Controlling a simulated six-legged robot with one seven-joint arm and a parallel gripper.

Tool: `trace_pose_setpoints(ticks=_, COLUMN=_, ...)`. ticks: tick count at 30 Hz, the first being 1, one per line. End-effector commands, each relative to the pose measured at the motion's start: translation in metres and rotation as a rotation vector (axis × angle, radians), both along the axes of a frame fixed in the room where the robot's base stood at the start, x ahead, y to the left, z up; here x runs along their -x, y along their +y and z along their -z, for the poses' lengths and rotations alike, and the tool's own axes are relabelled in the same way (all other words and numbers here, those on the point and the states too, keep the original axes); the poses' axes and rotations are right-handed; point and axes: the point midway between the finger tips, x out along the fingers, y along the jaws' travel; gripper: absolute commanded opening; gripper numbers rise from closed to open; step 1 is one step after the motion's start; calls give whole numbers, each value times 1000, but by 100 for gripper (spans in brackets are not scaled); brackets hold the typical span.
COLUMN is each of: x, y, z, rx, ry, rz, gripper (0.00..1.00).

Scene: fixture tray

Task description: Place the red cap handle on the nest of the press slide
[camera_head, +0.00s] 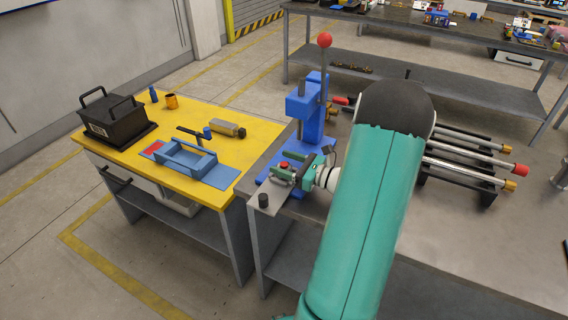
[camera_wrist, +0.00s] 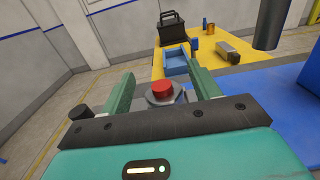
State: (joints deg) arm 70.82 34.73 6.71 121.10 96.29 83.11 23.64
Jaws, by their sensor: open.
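The red cap handle (camera_head: 284,166) shows as a short red cap near the front of the press. In the wrist view the red cap (camera_wrist: 162,88) sits on a grey round piece, between my fingers with a gap on both sides. The nest under it is mostly hidden. The grey plate of the press slide (camera_head: 266,193) juts from the blue press (camera_head: 312,115) past the bench edge. My gripper (camera_head: 296,172) is open around the red cap; its green fingers also show in the wrist view (camera_wrist: 156,72).
A black knob (camera_head: 264,201) stands on the plate's outer end. A yellow table (camera_head: 190,115) to the left holds a blue tray (camera_head: 185,160), a black box (camera_head: 112,120) and small parts. A rack of rods (camera_head: 470,165) is right of my arm. The dark press ram (camera_wrist: 269,25) hangs at right.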

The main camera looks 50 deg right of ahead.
Motion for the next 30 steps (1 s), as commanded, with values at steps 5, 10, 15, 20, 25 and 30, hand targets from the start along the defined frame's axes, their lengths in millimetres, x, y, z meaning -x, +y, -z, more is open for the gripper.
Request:
trace_pose_setpoints(ticks=5, x=32, y=-10, z=1, rx=0, ry=2, rz=5, gripper=62)
trace_pose_setpoints(ticks=10, x=69, y=-21, z=1, rx=0, ry=2, rz=5, gripper=62)
trace_pose_setpoints(ticks=15, x=97, y=-29, z=1, rx=0, ry=2, rz=4, gripper=62)
trace_pose_setpoints(ticks=20, x=109, y=-32, z=1, rx=-1, ry=1, rz=2, gripper=62)
trace_pose_setpoints(ticks=25, x=110, y=-32, z=1, rx=-1, ry=1, rz=0, gripper=62)
trace_pose_setpoints(ticks=30, x=93, y=-7, z=-10, rx=63, ry=30, rz=-90, gripper=62)
